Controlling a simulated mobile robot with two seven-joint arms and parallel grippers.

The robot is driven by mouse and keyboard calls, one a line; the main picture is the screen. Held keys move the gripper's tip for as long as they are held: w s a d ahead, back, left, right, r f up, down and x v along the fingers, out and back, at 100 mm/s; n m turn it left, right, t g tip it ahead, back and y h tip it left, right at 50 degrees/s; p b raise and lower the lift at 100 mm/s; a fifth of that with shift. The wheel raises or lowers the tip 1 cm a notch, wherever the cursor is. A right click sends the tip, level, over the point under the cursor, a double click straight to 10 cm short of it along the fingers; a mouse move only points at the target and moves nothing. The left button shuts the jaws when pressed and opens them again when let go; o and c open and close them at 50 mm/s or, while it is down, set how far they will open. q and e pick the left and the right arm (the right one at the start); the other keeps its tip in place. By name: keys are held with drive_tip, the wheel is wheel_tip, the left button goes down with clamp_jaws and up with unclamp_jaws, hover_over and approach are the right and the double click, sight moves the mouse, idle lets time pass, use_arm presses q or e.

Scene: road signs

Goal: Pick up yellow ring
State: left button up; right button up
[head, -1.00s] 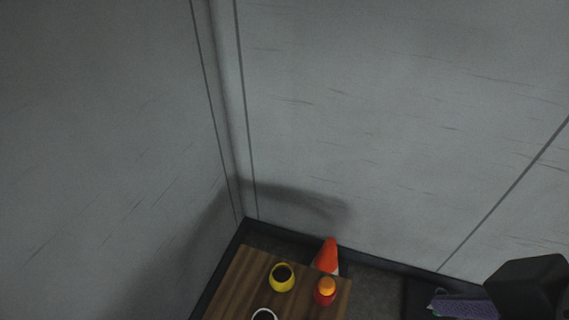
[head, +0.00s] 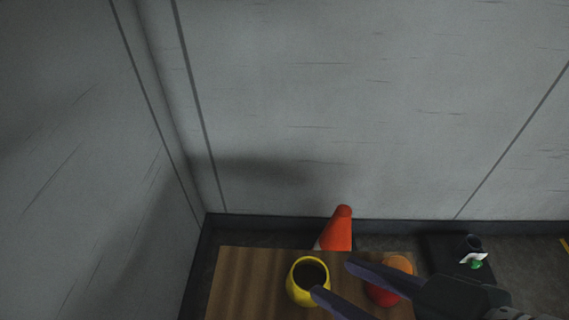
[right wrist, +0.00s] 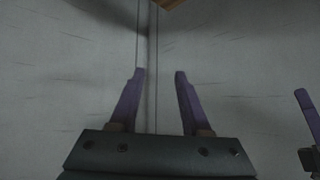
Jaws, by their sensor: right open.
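The yellow ring (head: 295,291) sits on the wooden table in the head view, round with a dark middle. My right gripper (head: 331,279) reaches in from the lower right and is open. Its purple fingertips are just right of the ring in the picture, and one overlaps the ring's right edge. I cannot tell whether they touch. In the right wrist view the open jaws (right wrist: 160,75) are empty and the ring does not show. One purple finger at that view's right edge seems to belong to my left gripper (right wrist: 305,98); its jaws are not shown whole.
A red-orange object (head: 398,264) stands on the wooden table (head: 240,280), partly behind my right gripper. An orange cone (head: 338,230) stands behind the table. Walls close off the left and back. A dark platform (head: 440,262) with small items is at right.

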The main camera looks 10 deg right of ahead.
sight(296, 286)
drive_tip(key=w+f+t+b, duration=0.1)
drive_tip(key=f+b, duration=0.5)
drive_tip(key=f, duration=0.1)
drive_tip(key=w+f+t+b, duration=0.1)
drive_tip(key=w+f+b, duration=0.1)
drive_tip(key=f+b, duration=0.5)
drive_tip(key=w+f+m+h+b, duration=0.1)
drive_tip(key=f+b, duration=0.6)
drive_tip(key=f, duration=0.1)
drive_tip(key=shift+w+d+f+t, duration=0.2)
drive_tip(key=shift+w+f+t, duration=0.1)
drive_tip(key=shift+w+t, duration=0.1)
drive_tip(key=b+x, duration=0.1)
drive_tip(key=x, duration=0.1)
drive_tip(key=b+x, duration=0.2)
drive_tip(key=x, duration=0.1)
drive_tip(key=shift+s+a, duration=0.2)
drive_tip(key=shift+a, duration=0.15)
drive_tip(key=shift+w, duration=0.25)
drive_tip(key=shift+c, duration=0.4)
clamp_jaws()
